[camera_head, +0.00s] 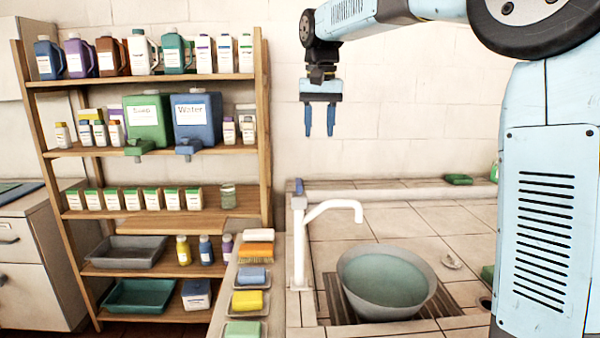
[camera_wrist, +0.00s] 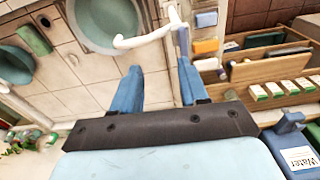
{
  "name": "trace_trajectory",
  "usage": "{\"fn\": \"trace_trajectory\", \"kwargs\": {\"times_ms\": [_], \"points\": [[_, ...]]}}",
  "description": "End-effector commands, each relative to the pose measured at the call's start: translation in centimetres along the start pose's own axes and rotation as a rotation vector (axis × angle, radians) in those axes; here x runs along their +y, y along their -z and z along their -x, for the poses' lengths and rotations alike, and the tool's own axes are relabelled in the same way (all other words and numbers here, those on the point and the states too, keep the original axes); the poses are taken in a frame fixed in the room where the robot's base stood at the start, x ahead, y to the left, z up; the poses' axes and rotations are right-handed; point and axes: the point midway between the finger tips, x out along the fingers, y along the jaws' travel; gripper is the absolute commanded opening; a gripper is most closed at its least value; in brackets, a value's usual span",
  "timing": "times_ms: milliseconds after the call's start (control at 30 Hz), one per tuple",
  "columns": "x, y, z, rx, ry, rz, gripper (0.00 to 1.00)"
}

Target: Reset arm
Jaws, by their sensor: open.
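My gripper (camera_head: 319,119) hangs in the air in front of the tiled wall, fingers pointing down, above and behind the white tap (camera_head: 331,208). Its two blue fingers are apart with nothing between them, and it touches nothing. In the wrist view the open fingers of my gripper (camera_wrist: 158,92) reach toward the tap (camera_wrist: 145,38) and the basin (camera_wrist: 107,22). In the head view the grey basin (camera_head: 420,262) holds greenish water and stands on a slatted drain.
A wooden shelf (camera_head: 150,150) with bottles, boxes, a green Soap dispenser (camera_head: 148,120) and a blue Water dispenser (camera_head: 196,117) stands left of my gripper. Sponges on small dishes, one yellow (camera_head: 247,301), line the ledge. A green sponge (camera_head: 459,179) lies on the back ledge.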

Motion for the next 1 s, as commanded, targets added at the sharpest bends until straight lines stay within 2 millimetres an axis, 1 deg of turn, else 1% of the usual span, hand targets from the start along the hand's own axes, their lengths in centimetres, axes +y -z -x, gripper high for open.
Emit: {"fn": "trace_trajectory", "kwargs": {"times_ms": [33,200,467,600,767,900,1000], "points": [[1.3,-1.4,0.3,0.018,0.000,-0.004,0.44],[4.8,-5.3,0.4,0.078,0.004,-0.007,0.44],[9.7,-11.9,-0.8,0.170,0.005,-0.013,0.44],[12.0,-15.7,-2.0,0.218,0.003,-0.016,0.44],[14.3,-20.0,-4.0,0.274,0.000,-0.021,0.44],[16.0,-23.7,-6.2,0.324,-0.005,-0.024,0.44],[16.9,-26.1,-7.9,0.356,-0.009,-0.026,0.44]]}}
